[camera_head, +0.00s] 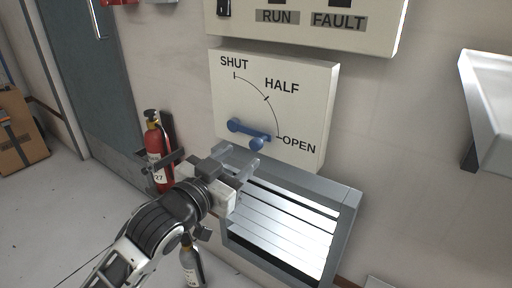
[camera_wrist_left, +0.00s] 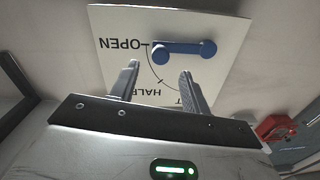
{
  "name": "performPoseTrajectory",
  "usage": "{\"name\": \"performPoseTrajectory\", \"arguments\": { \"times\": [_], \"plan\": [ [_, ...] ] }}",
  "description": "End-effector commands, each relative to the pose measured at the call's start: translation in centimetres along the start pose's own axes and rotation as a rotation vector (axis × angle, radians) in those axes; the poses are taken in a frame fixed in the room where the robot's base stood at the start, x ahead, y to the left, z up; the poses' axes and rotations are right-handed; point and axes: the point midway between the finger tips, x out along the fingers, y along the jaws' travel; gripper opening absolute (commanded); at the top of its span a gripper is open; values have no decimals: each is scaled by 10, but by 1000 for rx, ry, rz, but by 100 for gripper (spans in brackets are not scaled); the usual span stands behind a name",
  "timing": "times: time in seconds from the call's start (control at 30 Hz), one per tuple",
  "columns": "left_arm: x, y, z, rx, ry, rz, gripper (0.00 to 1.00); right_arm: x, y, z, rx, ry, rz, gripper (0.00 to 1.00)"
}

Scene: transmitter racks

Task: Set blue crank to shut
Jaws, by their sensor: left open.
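The blue crank (camera_head: 252,132) is mounted on a cream dial plate (camera_head: 313,100) marked SHUT, HALF and OPEN. Its arm runs from the pivot at left toward the OPEN mark, and its knob sticks out from the arm's right end. My left gripper (camera_head: 238,159) is open and empty, just below and in front of the crank. In the left wrist view the crank (camera_wrist_left: 185,50) lies beyond the fingertips (camera_wrist_left: 159,74), with a gap between. The dial appears upside down there. My right gripper is not in view.
A grey slatted unit (camera_head: 345,195) stands below the dial. A RUN/FAULT panel (camera_head: 340,38) is above. A white box-like fixture (camera_head: 492,95) juts out at right. Wall right of the dial is clear.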

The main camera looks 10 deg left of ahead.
Motion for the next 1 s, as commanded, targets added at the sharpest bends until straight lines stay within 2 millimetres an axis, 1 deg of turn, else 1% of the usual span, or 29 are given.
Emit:
{"name": "performPoseTrajectory", "arguments": {
  "times": [0.03,0.1,0.2,0.3,0.4,0.5,0.77,0.8,0.87,0.9,0.97,1.0],
  "plan": [
    [13,0,1,-1,2,-1,47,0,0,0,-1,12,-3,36],
    [27,0,1,0,2,0,47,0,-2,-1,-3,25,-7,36],
    [45,0,1,-1,1,0,47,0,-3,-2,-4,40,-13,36],
    [59,0,2,-1,0,0,47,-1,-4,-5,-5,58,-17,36],
    [68,0,1,-2,0,1,47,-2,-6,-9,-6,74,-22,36],
    [73,0,1,-1,-2,1,47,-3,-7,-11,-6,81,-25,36],
    [74,0,1,-1,-1,1,47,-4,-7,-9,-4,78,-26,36],
    [74,0,1,-1,-1,1,44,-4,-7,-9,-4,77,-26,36],
    [74,0,1,-1,-1,1,27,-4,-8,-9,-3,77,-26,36],
    [74,0,1,-1,-1,1,16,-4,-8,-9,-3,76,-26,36],
    [74,0,1,-1,-1,1,0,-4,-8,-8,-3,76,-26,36],
    [74,0,1,-1,-1,1,0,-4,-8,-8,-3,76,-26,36]
  ]
}}
